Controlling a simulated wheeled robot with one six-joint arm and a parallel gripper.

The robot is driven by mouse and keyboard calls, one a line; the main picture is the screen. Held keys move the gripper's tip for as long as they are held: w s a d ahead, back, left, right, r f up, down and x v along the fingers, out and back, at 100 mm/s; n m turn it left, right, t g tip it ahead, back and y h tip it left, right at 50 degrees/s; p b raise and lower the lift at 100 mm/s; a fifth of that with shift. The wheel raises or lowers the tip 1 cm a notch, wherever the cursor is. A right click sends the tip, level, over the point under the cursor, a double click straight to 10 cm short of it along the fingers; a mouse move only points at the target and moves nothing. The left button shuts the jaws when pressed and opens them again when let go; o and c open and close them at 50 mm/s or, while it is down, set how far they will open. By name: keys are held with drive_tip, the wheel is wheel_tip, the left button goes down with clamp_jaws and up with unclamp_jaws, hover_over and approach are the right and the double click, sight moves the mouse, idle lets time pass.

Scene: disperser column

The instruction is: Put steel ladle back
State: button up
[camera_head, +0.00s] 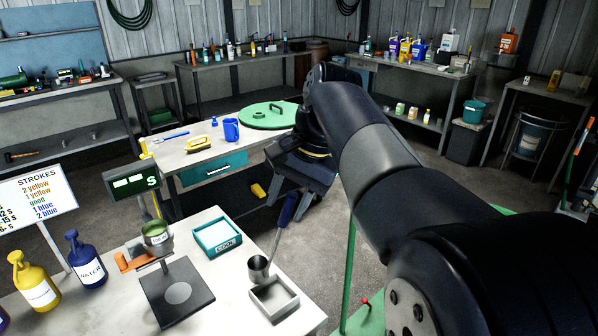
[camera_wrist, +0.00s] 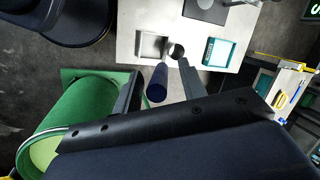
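The steel ladle (camera_head: 259,268) has a small metal cup at the back-left corner of a grey square tray (camera_head: 274,298) on the front table. Its handle rises at a tilt to a dark blue grip (camera_head: 288,209). In the wrist view the blue grip (camera_wrist: 157,82) points toward me, with the cup (camera_wrist: 176,50) beyond it. In the wrist view my gripper (camera_wrist: 161,67) shows gaps between the fingers and the grip. I cannot tell whether the cup touches the tray.
A green drum (camera_wrist: 70,115) is below my gripper's left side. Another table (camera_head: 185,160) stands behind.

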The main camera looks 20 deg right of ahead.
drive_tip(key=p+v, duration=0.1)
drive_tip(key=v, duration=1)
drive_tip(key=shift+r, duration=0.35)
drive_tip(key=shift+d, duration=0.1)
drive_tip(key=b+x, duration=0.1)
drive_tip(key=x, duration=1.2)
drive_tip(key=shift+s+d, duration=0.15)
drive_tip(key=shift+r, duration=0.35)
